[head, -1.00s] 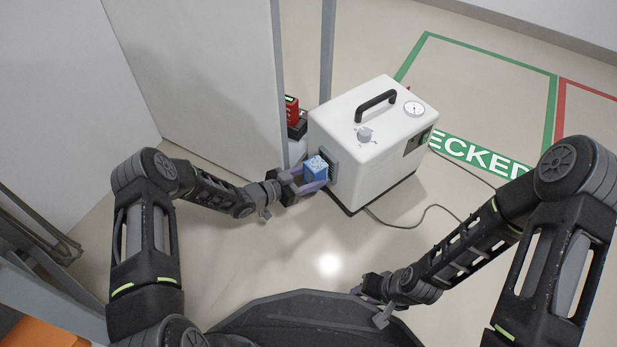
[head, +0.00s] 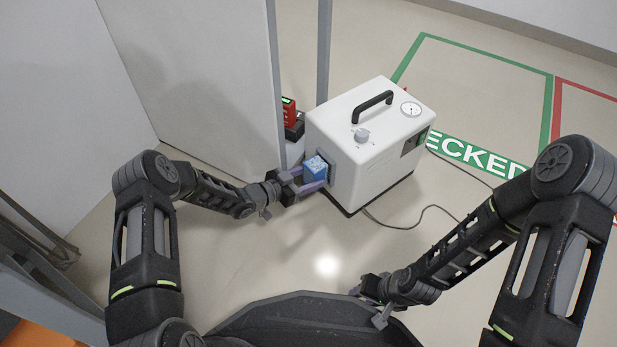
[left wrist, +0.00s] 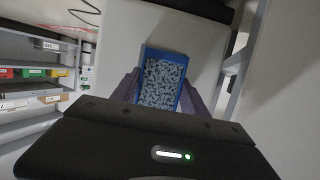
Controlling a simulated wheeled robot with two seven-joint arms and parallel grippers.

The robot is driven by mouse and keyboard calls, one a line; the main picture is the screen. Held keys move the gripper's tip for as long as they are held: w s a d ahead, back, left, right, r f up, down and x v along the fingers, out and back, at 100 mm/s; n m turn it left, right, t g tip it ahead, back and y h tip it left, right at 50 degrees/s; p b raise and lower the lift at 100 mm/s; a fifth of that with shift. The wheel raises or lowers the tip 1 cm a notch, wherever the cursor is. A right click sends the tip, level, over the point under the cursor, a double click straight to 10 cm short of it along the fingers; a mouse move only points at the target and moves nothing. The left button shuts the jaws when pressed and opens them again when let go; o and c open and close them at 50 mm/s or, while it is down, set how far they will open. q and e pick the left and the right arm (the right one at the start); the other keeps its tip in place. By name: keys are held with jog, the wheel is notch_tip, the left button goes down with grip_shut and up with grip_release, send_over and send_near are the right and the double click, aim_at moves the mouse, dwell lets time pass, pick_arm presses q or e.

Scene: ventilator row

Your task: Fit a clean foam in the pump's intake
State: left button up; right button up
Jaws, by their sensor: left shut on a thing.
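The white pump (head: 365,150) stands on the floor with a black handle, a gauge and a knob on top. Its intake, a dark square frame (head: 329,160), is on its left side face and is partly hidden by the foam. A blue foam block (head: 314,169) with a speckled face is between the fingers of my left gripper (head: 312,178), right at the intake; I cannot tell how far in it sits. In the left wrist view the foam (left wrist: 161,82) shows a grey speckled face with blue edges. My right gripper (head: 366,290) is empty-looking, low near my base, its fingers mostly hidden.
A grey panel (head: 200,80) and a post (head: 325,50) stand left of and behind the pump. A red device (head: 289,112) is behind the panel's edge. A cable (head: 400,227) lies on the floor. A green marked zone (head: 480,155) lies to the right.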

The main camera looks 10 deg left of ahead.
aim_at(308, 176)
pick_arm(q)
jog(key=shift+w+d, duration=0.65)
dwell(0.8)
jog(key=o, duration=1.6)
jog(key=shift+s, duration=0.1)
jog(key=p+v, duration=0.3)
jog(key=v, duration=0.3)
jog(key=shift+s+a+r, duration=0.1)
jog(key=shift+a+r, duration=0.15)
jog(key=shift+s+a, duration=0.35)
jog(key=shift+s, duration=0.05)
